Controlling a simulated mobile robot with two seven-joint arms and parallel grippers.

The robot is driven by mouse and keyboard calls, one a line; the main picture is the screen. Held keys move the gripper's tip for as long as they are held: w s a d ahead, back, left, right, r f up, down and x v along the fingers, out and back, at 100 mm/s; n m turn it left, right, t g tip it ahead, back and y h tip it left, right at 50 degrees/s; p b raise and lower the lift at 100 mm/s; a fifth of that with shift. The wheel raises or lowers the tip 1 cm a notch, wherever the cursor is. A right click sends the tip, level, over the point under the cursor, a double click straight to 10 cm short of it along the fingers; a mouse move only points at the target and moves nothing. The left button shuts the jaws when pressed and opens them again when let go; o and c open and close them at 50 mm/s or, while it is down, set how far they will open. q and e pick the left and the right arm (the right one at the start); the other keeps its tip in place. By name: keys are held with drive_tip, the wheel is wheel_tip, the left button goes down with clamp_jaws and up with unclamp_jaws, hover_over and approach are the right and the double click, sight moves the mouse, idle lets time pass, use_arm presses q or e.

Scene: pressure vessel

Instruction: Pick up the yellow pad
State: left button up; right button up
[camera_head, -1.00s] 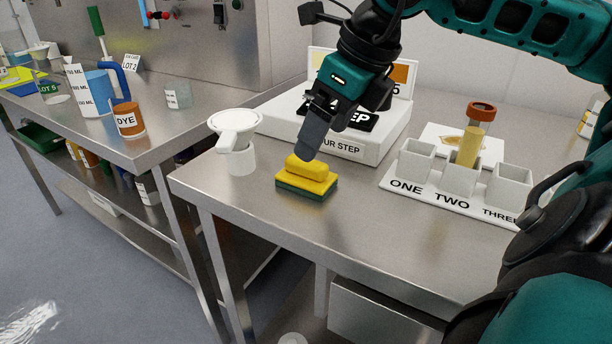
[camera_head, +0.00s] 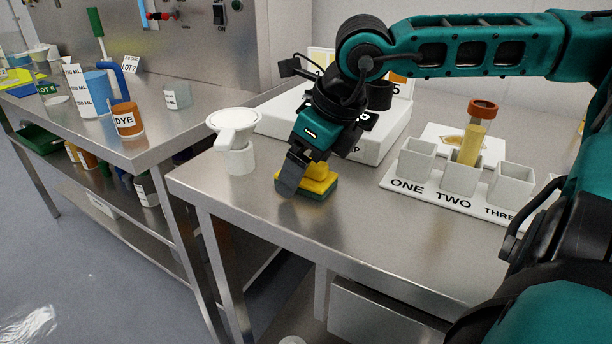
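The yellow pad (camera_head: 319,184) has a raised yellow grip on top and a dark green underside. It lies flat on the steel table near its front left part. My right gripper (camera_head: 293,173) has come down at the pad, pointing downward. One dark finger shows in front of the pad's left side and covers part of it. The other finger is hidden, so I cannot tell whether the fingers are closed on the grip or apart around it. My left gripper is not in view.
A white lidded cup (camera_head: 237,146) stands left of the pad. A white step box (camera_head: 385,140) is behind my gripper. A rack marked ONE, TWO, THREE (camera_head: 447,200) stands to the right, with an orange-capped tube (camera_head: 473,143). The table front is clear.

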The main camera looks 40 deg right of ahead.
drive_tip(key=c, duration=1.1)
drive_tip(key=shift+c, duration=0.2)
wheel_tip(320, 180, up, 20)
drive_tip(key=p, duration=0.4)
drive_tip(key=shift+p, duration=0.4)
